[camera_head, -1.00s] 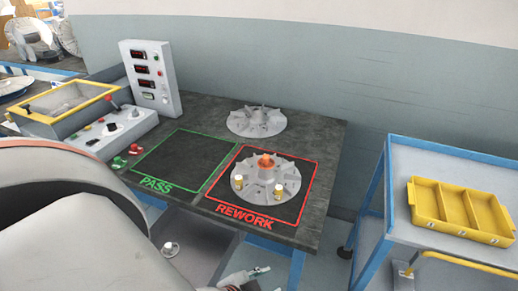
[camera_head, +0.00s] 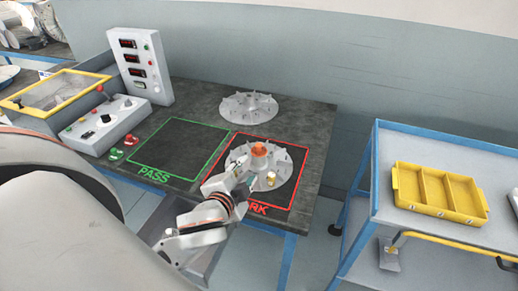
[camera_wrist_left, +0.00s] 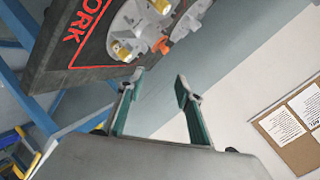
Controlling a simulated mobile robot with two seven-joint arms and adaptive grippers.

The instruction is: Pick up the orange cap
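The orange cap (camera_head: 259,150) sits on the hub of a grey finned impeller (camera_head: 284,172) in the red REWORK square. It also shows in the left wrist view (camera_wrist_left: 163,45), beyond the fingertips. My left gripper (camera_head: 243,174) is at the impeller's near left side, short of the cap. In the left wrist view its two green-sided fingers (camera_wrist_left: 159,86) stand apart with nothing between them. A brass fitting (camera_head: 271,178) on the impeller is visible; my gripper hides the other in the head view. My right gripper is in neither view.
A second impeller (camera_head: 247,107) stands behind on the dark bench. The green PASS square (camera_head: 180,148) is empty. A control box (camera_head: 105,120) is at the left. A blue cart (camera_head: 440,155) with a yellow divided tray (camera_head: 398,185) stands at the right.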

